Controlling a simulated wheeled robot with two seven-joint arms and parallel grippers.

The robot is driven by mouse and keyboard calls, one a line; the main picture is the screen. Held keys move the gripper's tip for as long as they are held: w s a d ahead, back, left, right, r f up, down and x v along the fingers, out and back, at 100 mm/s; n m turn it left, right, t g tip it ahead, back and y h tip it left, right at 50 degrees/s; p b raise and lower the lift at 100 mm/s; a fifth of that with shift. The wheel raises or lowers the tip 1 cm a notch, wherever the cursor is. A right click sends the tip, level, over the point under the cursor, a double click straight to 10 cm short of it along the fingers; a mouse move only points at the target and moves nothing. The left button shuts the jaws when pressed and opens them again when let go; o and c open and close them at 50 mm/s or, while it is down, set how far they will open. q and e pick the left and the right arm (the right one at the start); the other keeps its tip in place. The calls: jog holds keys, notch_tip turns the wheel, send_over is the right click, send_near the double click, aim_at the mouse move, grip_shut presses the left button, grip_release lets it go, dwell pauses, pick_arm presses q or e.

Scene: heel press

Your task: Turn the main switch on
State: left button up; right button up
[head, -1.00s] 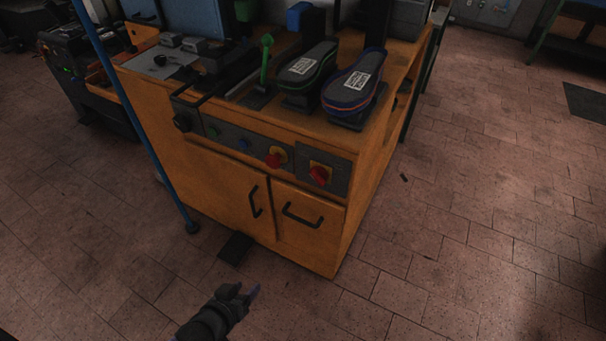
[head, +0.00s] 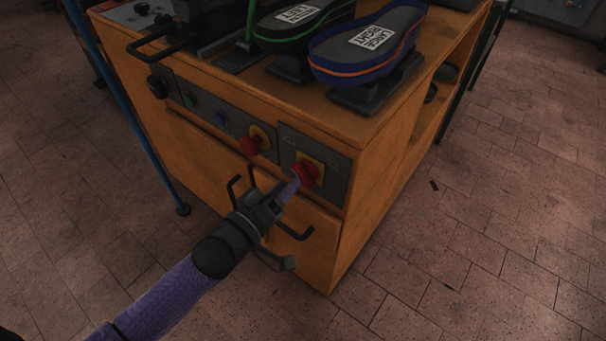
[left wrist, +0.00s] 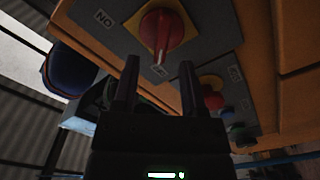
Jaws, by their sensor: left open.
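The main switch (head: 307,173) is a red rotary knob on a yellow plate, on the grey panel at the machine's front right corner. In the left wrist view, the red knob (left wrist: 161,31) is ahead of my fingertips, with an "ON" label (left wrist: 103,19) to its left. My left gripper (head: 286,190) is just in front of and below the switch in the head view. In the left wrist view, my gripper (left wrist: 158,78) has its two fingers apart with nothing between them. The knob looks beyond the tips, not held. My right gripper is not in view.
A second red knob (head: 249,145) on yellow, a blue button (head: 221,119) and a green button (head: 188,99) sit left of the switch. Two shoe forms (head: 368,45) stand on top. Door handles (head: 294,234) stick out below.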

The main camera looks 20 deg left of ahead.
aim_at(300, 171)
pick_arm(q)
jog(key=b+x, duration=0.1)
jog(key=x, duration=0.3)
jog(key=shift+w+d+f, duration=0.1)
jog(key=shift+w, duration=0.15)
grip_shut()
